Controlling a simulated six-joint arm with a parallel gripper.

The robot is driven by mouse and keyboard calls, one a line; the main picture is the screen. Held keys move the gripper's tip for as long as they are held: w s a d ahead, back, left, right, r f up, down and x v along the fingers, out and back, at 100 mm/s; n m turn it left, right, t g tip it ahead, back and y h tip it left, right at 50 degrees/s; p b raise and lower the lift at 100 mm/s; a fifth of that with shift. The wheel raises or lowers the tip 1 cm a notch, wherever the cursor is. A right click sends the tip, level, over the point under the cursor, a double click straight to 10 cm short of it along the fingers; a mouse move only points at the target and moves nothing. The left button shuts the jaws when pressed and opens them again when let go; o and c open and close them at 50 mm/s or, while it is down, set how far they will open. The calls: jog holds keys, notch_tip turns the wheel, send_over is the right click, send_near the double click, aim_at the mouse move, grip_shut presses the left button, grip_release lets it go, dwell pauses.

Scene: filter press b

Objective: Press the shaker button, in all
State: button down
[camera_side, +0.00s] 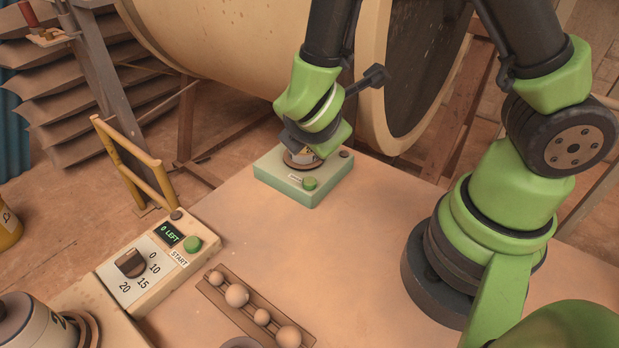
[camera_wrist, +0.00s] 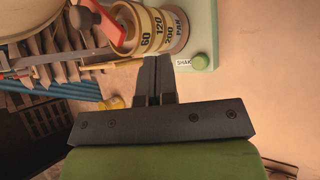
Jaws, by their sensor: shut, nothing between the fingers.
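The pale green shaker box (camera_side: 280,183) sits on the far part of the table, with a green button (camera_side: 310,183) and a small label on its top. In the wrist view the button (camera_wrist: 200,61) lies right of my fingertips, beside a label beginning "SHAK". My gripper (camera_wrist: 159,62) is shut and empty, and a gap shows between it and the button in the picture. A stack of rings (camera_wrist: 160,30) marked 60, 120, 200 and PAN stands on the box. In the side view my wrist hides most of the stack, and the fingertips are hard to make out.
A timer box (camera_side: 140,295) at left has a dial, a green START button (camera_side: 192,243) and a display reading "0 LEFT". A rack of several balls (camera_side: 237,295) is at the front. A yellow rail (camera_side: 128,150) and large drum (camera_side: 230,50) stand beyond. The table's middle is clear.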

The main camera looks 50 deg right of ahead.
aim_at(313, 181)
jog(key=shift+f, duration=3.2)
jog(key=shift+f, duration=0.4)
jog(key=shift+f, duration=0.5)
dwell(0.3)
jog(key=shift+r, duration=0.95)
jog(key=shift+r, duration=2.5)
